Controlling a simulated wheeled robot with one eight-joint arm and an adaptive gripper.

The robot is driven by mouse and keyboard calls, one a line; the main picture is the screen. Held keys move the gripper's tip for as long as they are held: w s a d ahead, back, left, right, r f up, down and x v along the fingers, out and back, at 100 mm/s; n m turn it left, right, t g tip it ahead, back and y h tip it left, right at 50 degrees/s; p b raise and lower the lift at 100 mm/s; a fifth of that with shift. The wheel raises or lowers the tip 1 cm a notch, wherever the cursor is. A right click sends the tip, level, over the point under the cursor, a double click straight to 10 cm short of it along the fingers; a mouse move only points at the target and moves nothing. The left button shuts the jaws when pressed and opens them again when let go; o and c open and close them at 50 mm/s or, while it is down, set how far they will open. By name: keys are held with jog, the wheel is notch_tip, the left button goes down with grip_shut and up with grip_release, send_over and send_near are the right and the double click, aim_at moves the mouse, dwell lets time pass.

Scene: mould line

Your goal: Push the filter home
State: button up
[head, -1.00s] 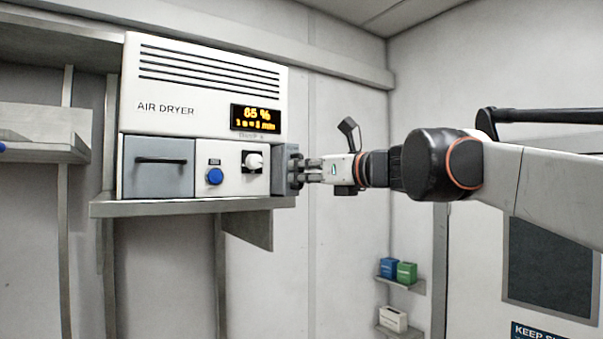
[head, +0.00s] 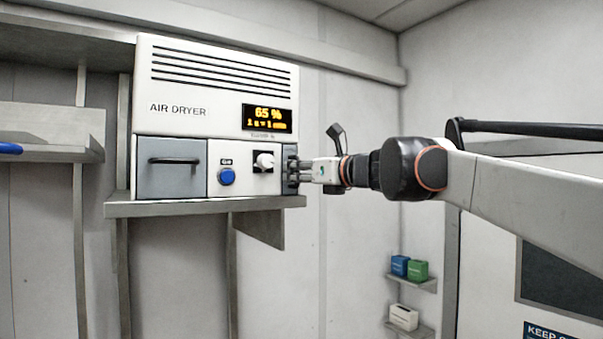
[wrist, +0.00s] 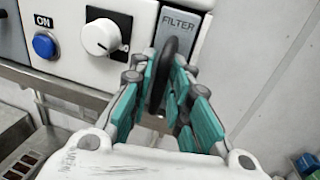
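The filter (wrist: 178,30) is a grey block with a FILTER label and a dark upright handle (wrist: 166,70). It sits in the right end of the white air dryer (head: 215,90); in the head view the filter (head: 290,160) is a narrow grey strip at the dryer's lower right edge. My gripper (head: 297,170) reaches it from the right. In the wrist view my gripper (wrist: 163,90) has its teal-padded fingers closed in on both sides of the handle. The fingers hide the filter's lower part, and I cannot tell whether it is fully seated.
A white knob (head: 264,161) and a blue ON button (head: 227,176) are left of the filter, beside a grey drawer (head: 172,175). The dryer stands on a metal shelf (head: 200,207). Small boxes (head: 408,267) stand on low shelves at right. The wall space around my arm is clear.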

jog(key=shift+s+d, duration=0.1)
jog(key=v, duration=1.2)
dwell(0.4)
